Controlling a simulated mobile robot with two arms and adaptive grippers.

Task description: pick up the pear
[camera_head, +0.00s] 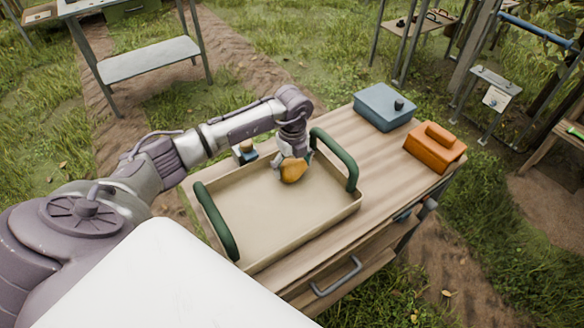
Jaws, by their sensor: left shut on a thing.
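An orange-yellow pear (293,171) shows in the head view, over the back right part of a beige tray with green handles (262,262). My left gripper (291,161) points down from above and is shut on the pear. The gripper hides the top of the pear. I cannot tell whether the pear touches the tray floor. The rest of the tray looks empty. My right gripper is not in view.
The tray stands on a wooden table (385,152). A blue-grey box (384,106) and an orange box (435,147) stand to its right. A small object with a round tan top (245,148) is behind the tray. A metal stand (150,62) is farther back.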

